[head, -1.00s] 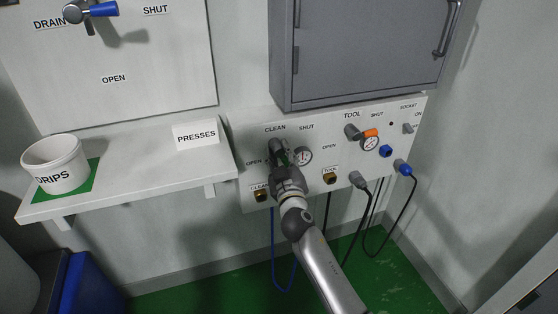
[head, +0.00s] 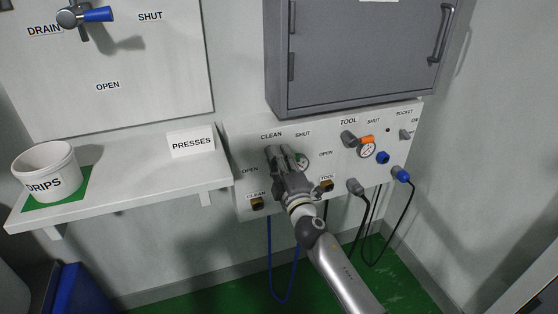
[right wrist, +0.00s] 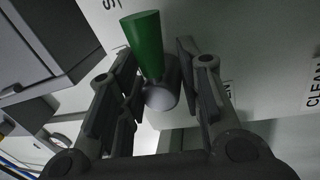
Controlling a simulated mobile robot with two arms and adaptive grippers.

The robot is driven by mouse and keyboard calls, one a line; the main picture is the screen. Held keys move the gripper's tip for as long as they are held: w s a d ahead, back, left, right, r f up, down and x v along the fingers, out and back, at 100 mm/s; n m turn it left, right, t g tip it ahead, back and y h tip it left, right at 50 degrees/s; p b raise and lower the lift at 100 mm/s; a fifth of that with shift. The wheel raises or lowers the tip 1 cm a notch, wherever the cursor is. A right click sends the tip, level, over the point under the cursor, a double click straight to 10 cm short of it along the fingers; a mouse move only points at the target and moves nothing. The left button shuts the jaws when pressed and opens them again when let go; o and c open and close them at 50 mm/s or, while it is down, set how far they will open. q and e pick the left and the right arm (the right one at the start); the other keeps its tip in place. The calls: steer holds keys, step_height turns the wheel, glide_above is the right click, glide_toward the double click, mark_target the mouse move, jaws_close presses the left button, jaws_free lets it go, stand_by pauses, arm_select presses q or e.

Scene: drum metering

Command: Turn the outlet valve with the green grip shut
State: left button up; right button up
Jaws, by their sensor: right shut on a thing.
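The outlet valve's green grip (right wrist: 147,45) shows in the right wrist view, pointing up and slightly left from its round grey hub (right wrist: 161,93). My right gripper (right wrist: 160,75) has one finger on each side of the valve and is shut on it. In the head view my right gripper (head: 284,154) is at the panel under the CLEAN and SHUT labels. There its fingers mostly hide the valve, so its exact angle cannot be told. My left gripper is not in view.
An orange-gripped TOOL valve (head: 352,138) is farther right on the panel (head: 240,151). A grey cabinet (head: 355,55) overhangs the panel. A shelf (head: 130,190) with a white DRIPS tub (head: 47,172) is left. Cables hang below.

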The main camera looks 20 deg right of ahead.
steer(key=shift+d+r+n, duration=0.25)
steer(key=shift+r+n, duration=0.2)
steer(key=shift+n, duration=0.55)
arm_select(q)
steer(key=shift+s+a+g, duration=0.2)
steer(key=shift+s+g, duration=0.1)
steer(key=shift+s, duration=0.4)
arm_select(e)
steer(key=shift+y, duration=0.4)
steer(key=shift+r, duration=0.1)
steer(key=o, duration=0.8)
steer(key=shift+a, duration=0.1)
steer(key=shift+o, duration=0.2)
steer(key=shift+f, duration=0.25)
